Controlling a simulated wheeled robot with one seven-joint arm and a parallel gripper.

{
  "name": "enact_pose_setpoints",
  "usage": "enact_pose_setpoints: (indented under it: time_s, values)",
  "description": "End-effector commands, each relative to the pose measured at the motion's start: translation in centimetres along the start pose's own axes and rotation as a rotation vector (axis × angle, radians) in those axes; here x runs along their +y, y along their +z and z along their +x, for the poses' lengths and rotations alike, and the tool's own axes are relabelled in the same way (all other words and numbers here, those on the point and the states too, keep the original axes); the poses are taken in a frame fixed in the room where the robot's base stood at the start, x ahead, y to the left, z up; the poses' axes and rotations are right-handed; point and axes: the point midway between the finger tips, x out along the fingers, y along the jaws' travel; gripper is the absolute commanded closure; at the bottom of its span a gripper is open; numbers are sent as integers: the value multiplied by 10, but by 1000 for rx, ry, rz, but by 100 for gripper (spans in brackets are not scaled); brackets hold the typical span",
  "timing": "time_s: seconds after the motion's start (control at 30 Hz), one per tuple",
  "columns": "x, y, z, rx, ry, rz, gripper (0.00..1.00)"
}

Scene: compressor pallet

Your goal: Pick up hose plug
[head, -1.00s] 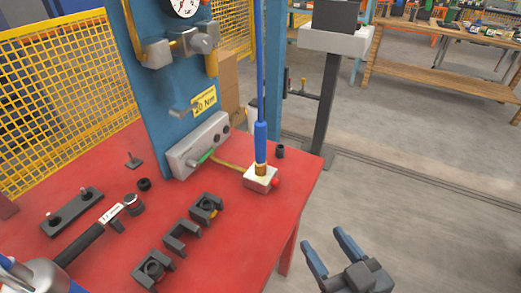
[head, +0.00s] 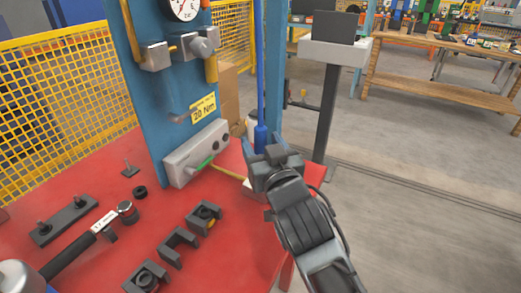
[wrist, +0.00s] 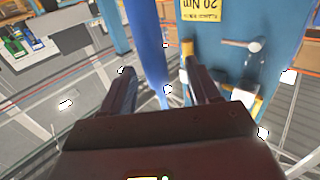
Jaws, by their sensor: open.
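The hose plug (head: 261,137) is a blue sleeve at the lower end of an upright blue hose (head: 260,70). Its lower part is hidden behind my gripper (head: 262,152) in the head view. The white block (head: 248,188) under it is mostly hidden too. My gripper is open at the height of the plug. In the wrist view the blue hose or plug (wrist: 148,50) shows between the two dark fingers of my gripper (wrist: 160,78), blurred. I cannot tell how deep it sits between them, and no grip on it shows.
A blue panel (head: 160,100) with a gauge, fittings and a grey manifold (head: 196,155) stands left of the hose. The red table (head: 95,195) holds black clamps (head: 178,242), a torque wrench (head: 85,240) and small parts. Open floor lies to the right.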

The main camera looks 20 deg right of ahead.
Motion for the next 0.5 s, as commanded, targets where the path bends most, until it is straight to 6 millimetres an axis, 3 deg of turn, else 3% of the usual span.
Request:
enact_pose_setpoints:
  time_s: [0.3, 0.5]
  values:
    - [6, 2, 41, 1, 1, 0, 39]
    - [6, 4, 53, -1, 0, -1, 39]
